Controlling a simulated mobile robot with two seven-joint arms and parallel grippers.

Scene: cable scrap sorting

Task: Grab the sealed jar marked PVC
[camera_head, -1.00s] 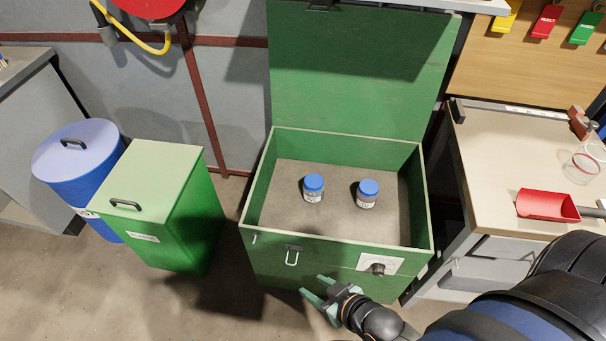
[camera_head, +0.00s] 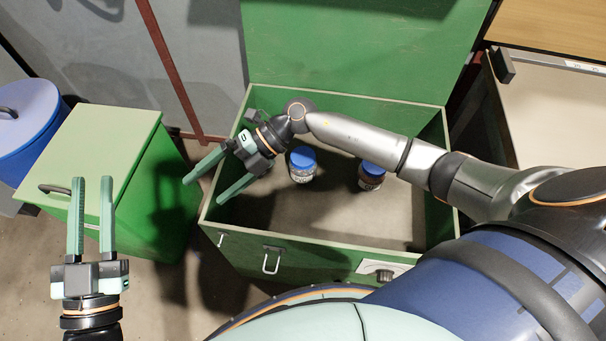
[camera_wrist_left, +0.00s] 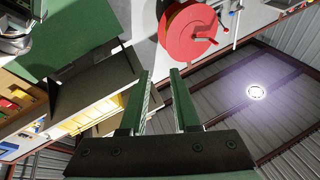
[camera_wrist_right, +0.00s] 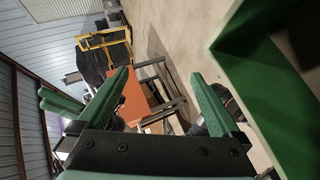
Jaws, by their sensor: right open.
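Two jars with blue lids stand upright on the floor of the open green chest (camera_head: 330,264). The left jar (camera_head: 301,176) looks grey with a pale label; the right jar (camera_head: 370,184) looks darker, its top right partly behind my right forearm. I cannot read which label says PVC. My right gripper (camera_head: 203,192) is open and empty, over the chest's left wall, left of both jars and pointing away from them. My left gripper (camera_head: 92,180) is open and empty, in front of the green bin and well left of the chest.
The chest's raised lid (camera_head: 350,45) stands behind it. A green lidded bin (camera_head: 115,140) and a blue drum (camera_head: 22,125) are on the left. A workbench (camera_head: 545,110) is at the right. My right arm spans the chest's right wall.

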